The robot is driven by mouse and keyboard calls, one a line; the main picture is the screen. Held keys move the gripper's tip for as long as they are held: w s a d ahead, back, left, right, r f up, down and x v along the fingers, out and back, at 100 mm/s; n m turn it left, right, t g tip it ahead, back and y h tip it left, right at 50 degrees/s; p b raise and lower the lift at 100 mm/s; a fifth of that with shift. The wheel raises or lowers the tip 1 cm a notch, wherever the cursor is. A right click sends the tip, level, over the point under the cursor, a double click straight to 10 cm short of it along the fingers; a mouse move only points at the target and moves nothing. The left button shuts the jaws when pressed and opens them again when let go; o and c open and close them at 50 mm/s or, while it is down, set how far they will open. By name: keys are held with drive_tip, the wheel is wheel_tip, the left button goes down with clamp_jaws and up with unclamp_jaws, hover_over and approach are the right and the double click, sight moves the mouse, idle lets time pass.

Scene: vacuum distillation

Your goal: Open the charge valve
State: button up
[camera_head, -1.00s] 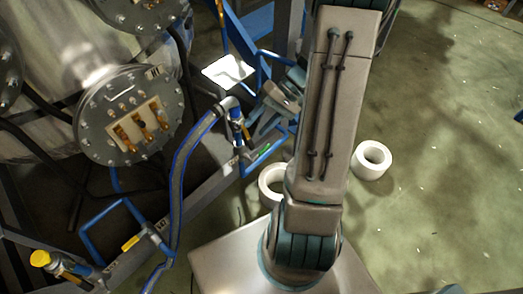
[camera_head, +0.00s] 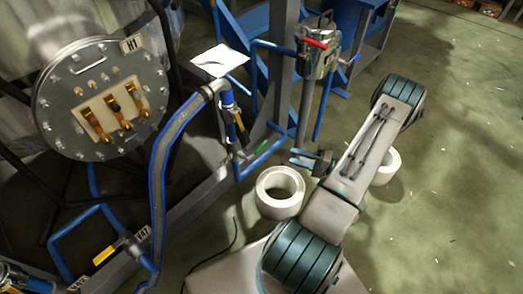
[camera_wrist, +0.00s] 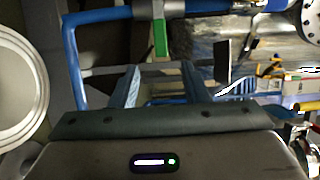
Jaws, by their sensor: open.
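I cannot tell by a label which valve is the charge valve. A green handle (camera_head: 262,146) sits by the blue pipe frame; a green handle (camera_wrist: 160,38) also shows upright ahead of my fingers in the wrist view. A yellow handle (camera_head: 240,123) is on the hose fitting above it. Another yellow valve handle (camera_head: 105,255) is at lower left, beside a tag. A red handle (camera_head: 315,43) is on a metal vessel. My gripper (camera_head: 300,158) is open and empty, right of the green handle and apart from it. Its two fingers (camera_wrist: 162,88) are spread in the wrist view.
A blue-grey hose (camera_head: 160,165) runs down the left. A round flanged cover (camera_head: 100,98) is at upper left. Open floor (camera_head: 460,170) lies to the right.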

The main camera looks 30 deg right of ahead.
sight(263, 148)
drive_tip(key=b+x, duration=0.2)
drive_tip(key=x, duration=1.1)
drive_tip(key=shift+a+b, duration=0.2)
drive_tip(key=shift+b, duration=0.15)
clamp_jaws()
